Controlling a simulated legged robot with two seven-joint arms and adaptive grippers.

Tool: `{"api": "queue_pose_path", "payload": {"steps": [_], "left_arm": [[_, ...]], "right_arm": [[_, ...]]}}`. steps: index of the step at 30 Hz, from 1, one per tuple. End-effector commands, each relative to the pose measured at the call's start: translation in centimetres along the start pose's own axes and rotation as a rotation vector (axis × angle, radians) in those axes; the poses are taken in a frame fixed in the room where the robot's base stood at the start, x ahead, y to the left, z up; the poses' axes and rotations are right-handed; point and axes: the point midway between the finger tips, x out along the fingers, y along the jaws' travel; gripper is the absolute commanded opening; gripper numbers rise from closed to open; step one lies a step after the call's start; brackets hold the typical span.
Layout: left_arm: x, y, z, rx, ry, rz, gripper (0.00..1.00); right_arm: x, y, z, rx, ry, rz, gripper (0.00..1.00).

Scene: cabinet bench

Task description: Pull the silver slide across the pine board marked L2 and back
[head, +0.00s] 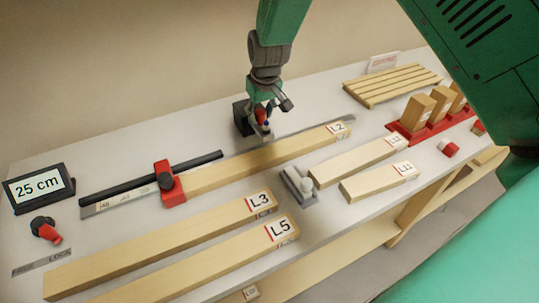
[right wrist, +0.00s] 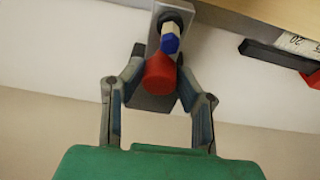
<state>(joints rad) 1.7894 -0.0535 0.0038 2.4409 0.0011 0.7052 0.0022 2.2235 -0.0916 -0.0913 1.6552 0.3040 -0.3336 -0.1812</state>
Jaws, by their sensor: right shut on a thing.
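The pine board marked L2 (head: 265,158) lies along a black fence, its left end at a red stop (head: 170,184). My right gripper (head: 264,115) is behind the board's far long edge. In the right wrist view, its fingers (right wrist: 160,75) close around the red end of a handle (right wrist: 160,74) with blue and pale sections. The handle stands over a silver-grey plate (right wrist: 153,32), which I take for the slide; its far part is hidden by the handle and fingers. The plate's end reaches the board's edge in that view. My left gripper is not in view.
A grey fixture with a pale knob (head: 298,186) stands in front of L2. Boards L3 (head: 165,240) and L5 (head: 200,258) lie nearer, with two shorter boards to the right. A display (head: 39,189) reads 25 cm. A dark block (head: 242,118) stands beside the gripper.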

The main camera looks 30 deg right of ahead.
Motion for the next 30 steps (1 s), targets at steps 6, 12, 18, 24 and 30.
{"api": "queue_pose_path", "payload": {"steps": [6, 12, 18, 24, 30], "left_arm": [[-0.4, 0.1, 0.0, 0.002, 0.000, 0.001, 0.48], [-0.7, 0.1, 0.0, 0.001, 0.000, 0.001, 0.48], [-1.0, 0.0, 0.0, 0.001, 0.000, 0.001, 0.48], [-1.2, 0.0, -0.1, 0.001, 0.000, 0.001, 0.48], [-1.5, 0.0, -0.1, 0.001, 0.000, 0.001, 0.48]], "right_arm": [[-0.4, -0.6, 0.9, -0.002, -0.001, -0.009, 0.12], [-0.6, -0.5, 1.9, -0.001, -0.001, -0.006, 0.12], [-0.9, -0.6, 2.9, -0.003, -0.001, -0.007, 0.12], [-1.2, -0.6, 3.8, -0.002, 0.000, -0.008, 0.12], [-1.4, -0.5, 4.8, -0.002, -0.001, -0.007, 0.12]]}}
